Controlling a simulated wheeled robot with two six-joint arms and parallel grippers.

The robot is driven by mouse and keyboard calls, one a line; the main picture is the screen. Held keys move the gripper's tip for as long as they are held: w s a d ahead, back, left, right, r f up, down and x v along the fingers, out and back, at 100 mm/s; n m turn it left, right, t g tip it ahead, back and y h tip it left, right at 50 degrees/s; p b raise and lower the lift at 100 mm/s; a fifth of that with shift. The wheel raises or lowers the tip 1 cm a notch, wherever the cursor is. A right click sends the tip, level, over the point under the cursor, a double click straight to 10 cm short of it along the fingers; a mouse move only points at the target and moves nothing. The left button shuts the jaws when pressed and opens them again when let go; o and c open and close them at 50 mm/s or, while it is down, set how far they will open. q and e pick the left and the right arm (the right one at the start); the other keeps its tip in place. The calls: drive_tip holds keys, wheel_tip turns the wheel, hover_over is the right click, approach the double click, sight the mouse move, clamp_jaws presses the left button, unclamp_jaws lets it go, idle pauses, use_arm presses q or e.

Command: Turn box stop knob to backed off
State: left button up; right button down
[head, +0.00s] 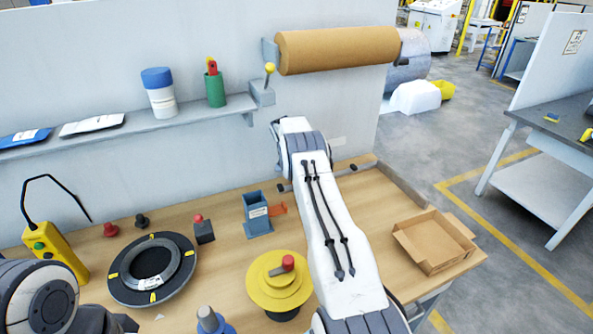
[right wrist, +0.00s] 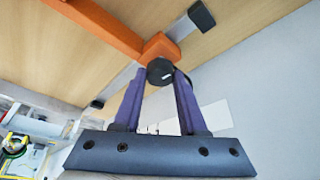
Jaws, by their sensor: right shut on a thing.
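The box stop knob (right wrist: 160,70) is a dark round knob on an orange block (right wrist: 160,46) in the right wrist view. My right gripper (right wrist: 165,80) has its two purple fingers shut on the knob, one on each side. In the head view my right arm hides the knob and the gripper. A metal rail with black ends (right wrist: 183,28) passes by the orange block, and an orange bar runs off from it. In the head view one black rail end (head: 284,188) shows left of my arm. My left arm shows at the lower left; its gripper is out of view.
An open cardboard box (head: 435,242) lies on the right of the wooden bench. A yellow round fixture (head: 265,277), a blue holder (head: 257,215), a black coil (head: 152,269) and a yellow pendant (head: 55,253) stand left of my right arm. A brown paper roll (head: 338,50) hangs behind.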

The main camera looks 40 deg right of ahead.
drive_tip(key=shift+n, duration=0.3)
drive_tip(key=shift+n+t+b, duration=0.5)
drive_tip(key=shift+n+b, duration=0.1)
drive_tip(key=shift+n, duration=0.4)
drive_tip(key=n+t+y+b, duration=0.1)
drive_tip(key=n, duration=0.2)
drive_tip(key=shift+s+d, duration=0.15)
drive_tip(key=n+y+b, duration=0.1)
drive_tip(key=n, duration=0.1)
drive_tip(key=n+y+b, duration=0.1)
drive_tip(key=n, duration=0.2)
drive_tip(key=shift+d+f+t, duration=0.1)
drive_tip(key=shift+t, duration=0.3)
drive_tip(key=shift+n+y+b, duration=0.5)
drive_tip(key=shift+n+b, duration=0.05)
drive_tip(key=shift+n, duration=0.65)
drive_tip(key=shift+d+n+y, duration=0.1)
drive_tip(key=shift+n+y, duration=0.4)
drive_tip(key=shift+n, duration=0.8)
drive_tip(key=shift+c, duration=2.2)
unclamp_jaws()
